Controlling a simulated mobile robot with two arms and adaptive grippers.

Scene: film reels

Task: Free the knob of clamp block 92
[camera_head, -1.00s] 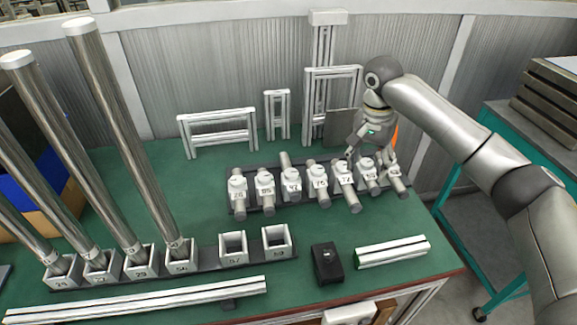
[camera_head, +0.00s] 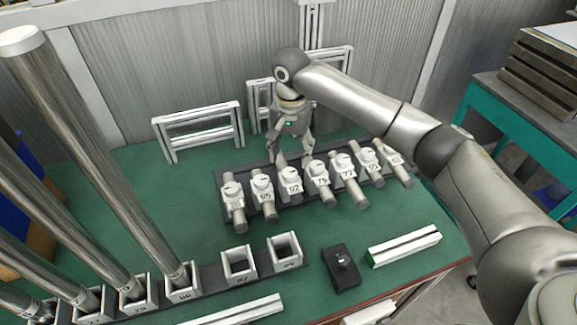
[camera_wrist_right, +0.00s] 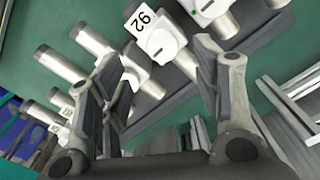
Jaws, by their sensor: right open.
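Clamp block 92 (camera_head: 291,186) is a white block on a grey rod, third from the left in a row of similar blocks on a dark rail. Its pale round knob (camera_head: 290,172) faces up. In the right wrist view, block 92 (camera_wrist_right: 166,37) shows its label and its knob face between the fingers. My right gripper (camera_head: 293,157) is open and empty, pointing down just behind block 92. In the wrist view its two fingers (camera_wrist_right: 170,55) are spread on either side of the block; I cannot tell whether they touch it. My left gripper is out of view.
Neighbouring clamp blocks 65 (camera_head: 262,187) and 75 (camera_head: 319,176) stand close on both sides. White frames (camera_head: 198,130) stand behind. Tall metal tubes in sockets fill the left. A black box (camera_head: 341,268) and a white bar (camera_head: 404,246) lie in front.

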